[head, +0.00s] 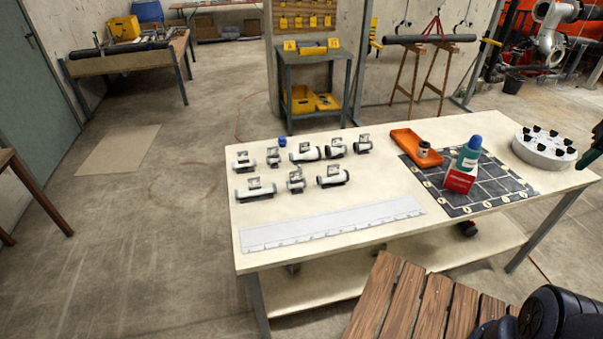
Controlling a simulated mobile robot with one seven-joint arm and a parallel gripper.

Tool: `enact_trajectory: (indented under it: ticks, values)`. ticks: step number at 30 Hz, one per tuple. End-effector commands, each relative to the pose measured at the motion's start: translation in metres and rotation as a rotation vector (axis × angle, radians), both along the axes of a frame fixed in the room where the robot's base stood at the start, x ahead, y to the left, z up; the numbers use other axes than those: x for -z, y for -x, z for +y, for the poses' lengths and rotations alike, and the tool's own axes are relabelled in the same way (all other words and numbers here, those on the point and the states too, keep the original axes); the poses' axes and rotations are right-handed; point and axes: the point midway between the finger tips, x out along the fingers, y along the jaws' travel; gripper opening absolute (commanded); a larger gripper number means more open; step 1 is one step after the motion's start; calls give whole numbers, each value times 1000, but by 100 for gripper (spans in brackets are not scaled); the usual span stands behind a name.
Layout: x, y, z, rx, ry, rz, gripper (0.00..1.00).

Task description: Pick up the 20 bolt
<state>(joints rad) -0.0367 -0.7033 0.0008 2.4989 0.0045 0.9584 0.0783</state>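No bolt is clearly marked 20 at this size. A round pale grey holder (543,153) stands at the right end of the white table, with several small black-topped pieces (539,131) upright in it. These may be bolts, but I cannot read any numbers. A dark tip with some green (591,157) enters at the right edge, just right of the holder. It looks like part of my gripper. Most of it is outside the picture, so its opening and any contents are hidden. Several white and grey pipe fittings (333,176) stand on the left half of the table.
A dark gridded mat (478,197) holds a teal bottle (469,154) and a red box (459,180). An orange tray (409,142) with a small dark jar (423,149) lies beside it. A pale marked strip (335,224) lies along the front. Wooden slats (413,307) stand before the table.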

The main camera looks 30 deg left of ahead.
Motion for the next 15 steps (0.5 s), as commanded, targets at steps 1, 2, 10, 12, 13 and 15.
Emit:
enact_trajectory:
  ticks: [1, 2, 10, 12, 13, 15]
  values:
    - [-4, -11, 7, 11, -16, 12, 42]
    - [-6, -18, 11, 23, -27, 18, 42]
    - [-24, -84, 62, 153, -125, 83, 42]
    - [-26, -100, 78, 188, -146, 101, 42]
    - [-27, -107, 85, 204, -154, 107, 42]
    - [-27, -123, 103, 239, -173, 127, 42]
